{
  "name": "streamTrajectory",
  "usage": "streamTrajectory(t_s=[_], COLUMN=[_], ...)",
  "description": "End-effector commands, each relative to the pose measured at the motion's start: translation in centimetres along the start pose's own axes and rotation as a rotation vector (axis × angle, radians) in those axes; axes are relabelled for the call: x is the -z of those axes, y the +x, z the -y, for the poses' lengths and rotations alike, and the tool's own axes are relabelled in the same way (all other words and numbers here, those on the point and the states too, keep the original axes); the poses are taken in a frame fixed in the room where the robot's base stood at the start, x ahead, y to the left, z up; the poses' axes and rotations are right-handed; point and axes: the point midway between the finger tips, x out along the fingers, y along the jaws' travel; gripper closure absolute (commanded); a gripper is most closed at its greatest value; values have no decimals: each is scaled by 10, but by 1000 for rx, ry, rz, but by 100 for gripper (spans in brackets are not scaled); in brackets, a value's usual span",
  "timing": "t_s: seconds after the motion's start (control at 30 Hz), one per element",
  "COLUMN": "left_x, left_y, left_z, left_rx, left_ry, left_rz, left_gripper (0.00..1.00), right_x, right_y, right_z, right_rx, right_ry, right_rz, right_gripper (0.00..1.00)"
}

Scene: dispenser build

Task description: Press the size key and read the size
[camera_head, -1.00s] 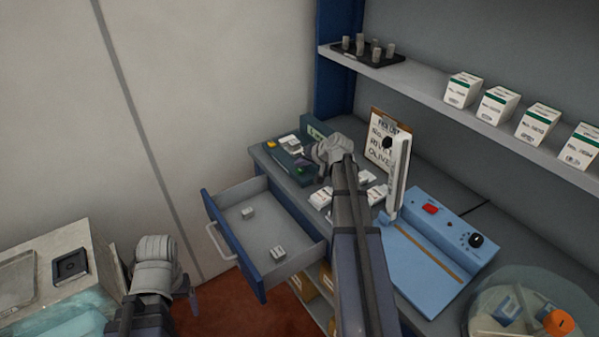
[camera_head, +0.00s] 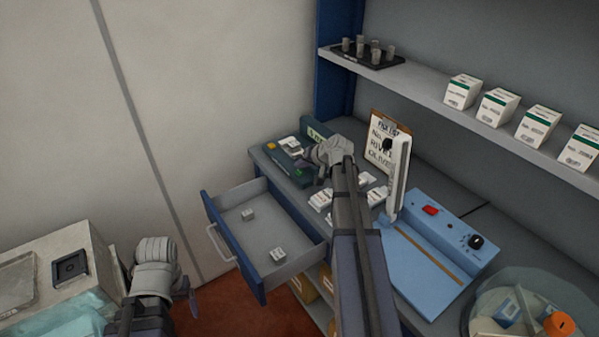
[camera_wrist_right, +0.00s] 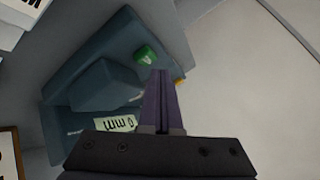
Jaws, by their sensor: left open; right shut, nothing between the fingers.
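The dark teal measuring device (camera_head: 287,165) stands at the counter's far left end. In the right wrist view its body (camera_wrist_right: 75,75) shows a raised block, a green key (camera_wrist_right: 146,54), a partly hidden yellow patch (camera_wrist_right: 180,81) and a pale display (camera_wrist_right: 117,123). The display seems to read "0 mm", upside down. My right gripper (camera_head: 318,155), also in the wrist view (camera_wrist_right: 161,74), is shut and empty. Its tips are over the device, close to the green key; I cannot tell whether they touch. My left gripper (camera_head: 188,290) is open and empty, low left, away from the device.
An open drawer (camera_head: 230,252) holding small boxes juts out below the counter. A clipboard (camera_head: 385,130), a white upright unit (camera_head: 398,170), a blue machine (camera_head: 425,260) and a clear bowl (camera_head: 468,325) stand to the right. A shelf (camera_head: 425,95) with boxes hangs above.

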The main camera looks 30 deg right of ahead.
Motion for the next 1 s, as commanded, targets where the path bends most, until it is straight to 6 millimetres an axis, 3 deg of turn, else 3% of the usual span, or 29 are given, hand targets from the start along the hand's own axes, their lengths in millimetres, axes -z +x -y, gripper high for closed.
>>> streamTrajectory(t_s=[0.67,1.0], left_x=[0,0], left_y=[0,9], left_z=[0,-1], left_rx=[0,0], left_ry=[0,0], left_rz=[0,0], left_gripper=[20,20], right_x=[0,-5], right_y=[0,6], right_z=[0,-5], right_rx=[0,0], right_ry=[0,0], right_rz=[0,0], right_gripper=[100,100])
